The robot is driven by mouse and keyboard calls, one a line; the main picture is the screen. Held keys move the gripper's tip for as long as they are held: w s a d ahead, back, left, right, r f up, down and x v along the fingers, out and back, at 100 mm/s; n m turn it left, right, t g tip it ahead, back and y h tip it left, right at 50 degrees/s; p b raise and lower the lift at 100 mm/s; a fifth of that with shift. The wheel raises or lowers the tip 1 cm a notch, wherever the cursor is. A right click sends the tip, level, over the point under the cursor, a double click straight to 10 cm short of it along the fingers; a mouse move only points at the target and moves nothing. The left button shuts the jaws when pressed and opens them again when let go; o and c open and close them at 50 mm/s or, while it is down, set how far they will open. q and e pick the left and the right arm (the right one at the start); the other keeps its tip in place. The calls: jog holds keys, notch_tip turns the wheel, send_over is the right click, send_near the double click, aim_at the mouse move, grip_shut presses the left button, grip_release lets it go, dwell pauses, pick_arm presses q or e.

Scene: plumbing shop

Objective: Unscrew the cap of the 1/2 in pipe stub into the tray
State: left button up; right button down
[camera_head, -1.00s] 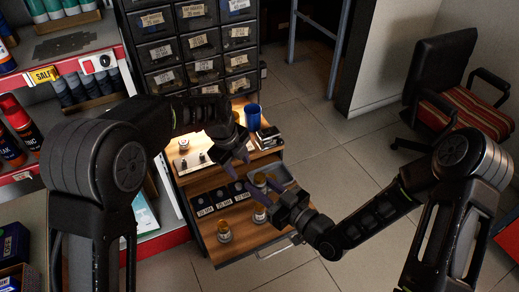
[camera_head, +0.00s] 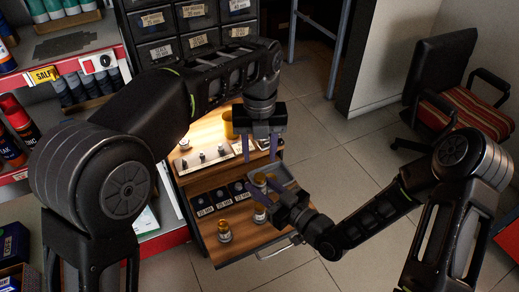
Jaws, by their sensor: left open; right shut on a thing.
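My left gripper (camera_head: 261,155) is open and empty, fingers pointing down, above the far part of the pulled-out drawer. My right gripper (camera_head: 266,186) is below it, shut on a pipe stub with a brass-coloured cap (camera_head: 261,178); its fingers hide much of the stub. The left fingertips are above the held cap and apart from it. Two other capped stubs stand in the drawer: one at the front left (camera_head: 224,232), one (camera_head: 259,213) partly hidden beside the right gripper. A grey tray (camera_head: 283,174) lies at the drawer's far right, partly hidden.
A lit worktop holds a pale strip with small fittings (camera_head: 203,157) and an amber container (camera_head: 229,124). Bin drawers (camera_head: 160,50) stand behind. Shelves are on the left, open floor (camera_head: 340,160) right.

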aim_at(259, 176)
pick_arm(q)
jog(key=shift+f, duration=3.9)
jog(key=shift+c, duration=0.4)
grip_shut()
